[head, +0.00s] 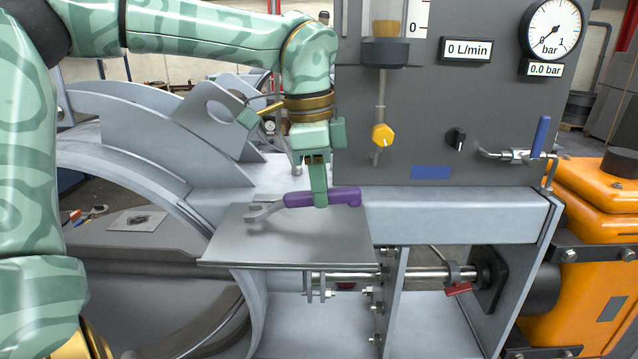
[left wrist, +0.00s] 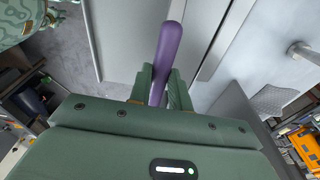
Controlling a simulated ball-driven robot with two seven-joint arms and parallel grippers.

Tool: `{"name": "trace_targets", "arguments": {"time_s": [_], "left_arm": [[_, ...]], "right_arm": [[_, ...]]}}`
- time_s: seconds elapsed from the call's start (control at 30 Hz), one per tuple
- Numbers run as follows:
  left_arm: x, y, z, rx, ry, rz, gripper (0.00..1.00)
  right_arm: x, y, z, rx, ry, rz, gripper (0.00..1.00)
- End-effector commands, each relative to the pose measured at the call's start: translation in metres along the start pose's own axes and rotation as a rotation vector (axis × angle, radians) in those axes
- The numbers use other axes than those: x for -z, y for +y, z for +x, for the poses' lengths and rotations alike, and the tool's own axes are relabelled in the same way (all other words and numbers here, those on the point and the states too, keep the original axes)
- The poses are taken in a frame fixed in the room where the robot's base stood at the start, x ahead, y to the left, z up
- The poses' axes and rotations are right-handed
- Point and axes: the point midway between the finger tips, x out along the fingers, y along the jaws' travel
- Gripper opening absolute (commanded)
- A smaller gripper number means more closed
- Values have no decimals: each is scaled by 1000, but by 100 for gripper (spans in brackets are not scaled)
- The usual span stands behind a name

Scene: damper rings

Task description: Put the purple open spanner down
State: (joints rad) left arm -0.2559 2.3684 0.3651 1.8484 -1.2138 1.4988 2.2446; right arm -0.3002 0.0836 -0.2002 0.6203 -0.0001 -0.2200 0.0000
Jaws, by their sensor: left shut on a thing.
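The purple open spanner (head: 337,196) has a purple handle and a grey open jaw end that points left in the head view. My left gripper (head: 320,199) comes down from above and is shut on the purple handle. The spanner is held level over the grey metal plate (head: 290,249); whether it touches the plate I cannot tell. In the left wrist view the purple handle (left wrist: 171,55) stands between the two green fingers (left wrist: 160,88), and the jaw end is hidden. My right gripper is not in view.
A grey panel with a yellow knob (head: 383,135), a gauge (head: 553,28) and a blue-handled valve (head: 541,136) stands behind the plate. Curved grey metal ribs (head: 165,140) rise at the left. An orange machine (head: 598,215) is at the right. The plate's front part is bare.

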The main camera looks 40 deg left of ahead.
Motion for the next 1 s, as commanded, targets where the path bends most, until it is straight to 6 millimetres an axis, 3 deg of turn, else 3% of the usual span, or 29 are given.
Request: {"name": "trace_targets", "arguments": {"time_s": [0.97, 1.0], "left_arm": [[5, 0, 14, 1, -108, 0, 0], [5, 0, 14, 1, -108, 0, 22]], "right_arm": [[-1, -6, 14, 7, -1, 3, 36], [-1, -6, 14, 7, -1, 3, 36]]}}
